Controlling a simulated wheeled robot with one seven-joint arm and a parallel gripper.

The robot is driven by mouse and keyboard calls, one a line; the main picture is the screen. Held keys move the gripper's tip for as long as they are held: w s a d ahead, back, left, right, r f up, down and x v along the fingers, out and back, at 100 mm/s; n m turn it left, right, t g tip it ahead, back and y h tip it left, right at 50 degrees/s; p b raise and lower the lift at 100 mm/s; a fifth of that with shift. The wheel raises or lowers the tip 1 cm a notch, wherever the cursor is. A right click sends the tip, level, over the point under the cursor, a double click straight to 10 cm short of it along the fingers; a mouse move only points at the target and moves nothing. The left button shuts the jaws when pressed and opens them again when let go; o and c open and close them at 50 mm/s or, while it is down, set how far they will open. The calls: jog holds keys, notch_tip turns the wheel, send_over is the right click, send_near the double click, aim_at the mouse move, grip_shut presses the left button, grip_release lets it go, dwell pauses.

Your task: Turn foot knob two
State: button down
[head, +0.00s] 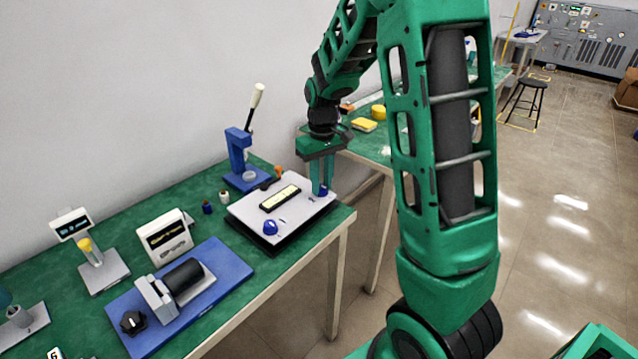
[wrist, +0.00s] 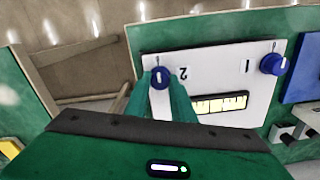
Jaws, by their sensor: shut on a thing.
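A light grey panel box (head: 284,212) with a small lit display (head: 280,198) lies on the green bench, near its right end. It bears two blue knobs. Knob two (wrist: 159,77), beside the printed "2", is at the panel's right end in the head view. Knob one (head: 271,228), beside the printed "1", also shows in the wrist view (wrist: 272,64). My gripper (head: 321,190) points down over knob two. Its green fingers are shut on that knob, which they partly hide. In the wrist view my gripper (wrist: 160,88) has a finger on each side of it.
A blue lever press (head: 240,165) stands behind the panel. A blue base with a black cylinder (head: 185,283) and a white display unit (head: 165,238) stand left of it. The green bench's (head: 335,222) right edge is close to knob two.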

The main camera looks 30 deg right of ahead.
aim_at(322, 186)
jog(key=shift+w, duration=0.1)
jog(key=c, duration=1.5)
grip_release()
notch_tip(322, 186, up, 11)
jog(key=shift+f, duration=0.1)
jog(key=s+m, duration=0.2)
jog(key=s, duration=0.8)
jog(key=s+d+f+m, duration=0.1)
jog(key=s+m, duration=0.1)
jog(key=s, duration=0.8)
jog(key=s+d+f+m, duration=0.1)
jog(key=s+m, duration=0.1)
jog(key=s, duration=0.9)
jog(key=shift+d+m, duration=0.2)
jog(key=shift+m, duration=0.2)
